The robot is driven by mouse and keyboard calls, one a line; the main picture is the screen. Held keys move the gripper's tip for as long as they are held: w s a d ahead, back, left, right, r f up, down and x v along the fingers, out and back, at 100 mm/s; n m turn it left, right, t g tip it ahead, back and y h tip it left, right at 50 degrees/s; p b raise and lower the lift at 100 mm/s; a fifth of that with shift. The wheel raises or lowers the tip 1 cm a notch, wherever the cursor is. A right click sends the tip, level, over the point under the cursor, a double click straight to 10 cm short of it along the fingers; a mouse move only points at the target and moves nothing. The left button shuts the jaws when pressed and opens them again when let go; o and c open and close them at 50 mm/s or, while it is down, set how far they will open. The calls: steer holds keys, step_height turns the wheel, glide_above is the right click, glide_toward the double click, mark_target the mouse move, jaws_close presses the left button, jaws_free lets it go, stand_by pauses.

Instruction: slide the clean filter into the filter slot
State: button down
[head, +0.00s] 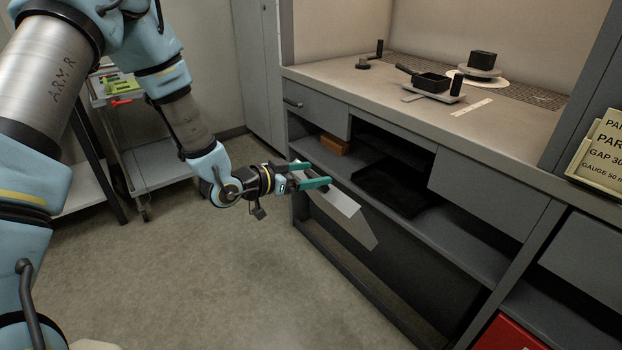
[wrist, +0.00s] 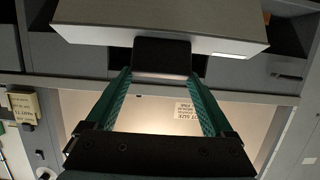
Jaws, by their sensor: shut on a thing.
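My gripper (head: 319,174) with its teal fingers is in front of the open cabinet bay, left of centre in the head view. It is shut on a dark tab on the clean filter, a pale flat box (head: 338,200) that hangs tilted by the cabinet front. In the wrist view the filter (wrist: 160,22) spans the top, and my gripper (wrist: 161,76) has a finger on each side of the dark tab. The filter is held clear of the floor; whether it touches the shelf edge I cannot tell. Which opening is the filter slot is unclear; the bay interior is dark.
A brown block (head: 334,144) and a dark slab (head: 388,188) lie on the shelf. Grey drawers (head: 317,110) flank the bay. A cart (head: 150,150) stands at left. The floor in front is clear.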

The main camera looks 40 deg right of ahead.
steer(key=shift+a+f+h+b, duration=0.15)
steer(key=shift+h+b, duration=1.45)
steer(key=shift+b, duration=1.9)
steer(key=shift+a+f+h+b, duration=0.15)
steer(key=shift+h+b, duration=1.45)
steer(key=shift+b, duration=1.9)
steer(key=shift+a+f+g+h+b, duration=0.15)
steer(key=shift+h+b, duration=1.2)
steer(key=shift+b, duration=1.7)
steer(key=shift+f+g+h+b, duration=0.15)
steer(key=shift+h+b, duration=1.2)
steer(key=shift+b, duration=1.7)
steer(key=shift+r, duration=0.15)
steer(key=shift+b, duration=0.3)
steer(key=shift+d+b, duration=0.5)
steer(key=shift+d, duration=1.4)
steer(key=shift+s+d, duration=0.1)
steer(key=shift+s+d+b, duration=0.1)
steer(key=shift+d+b, duration=0.55)
steer(key=shift+d, duration=1.15)
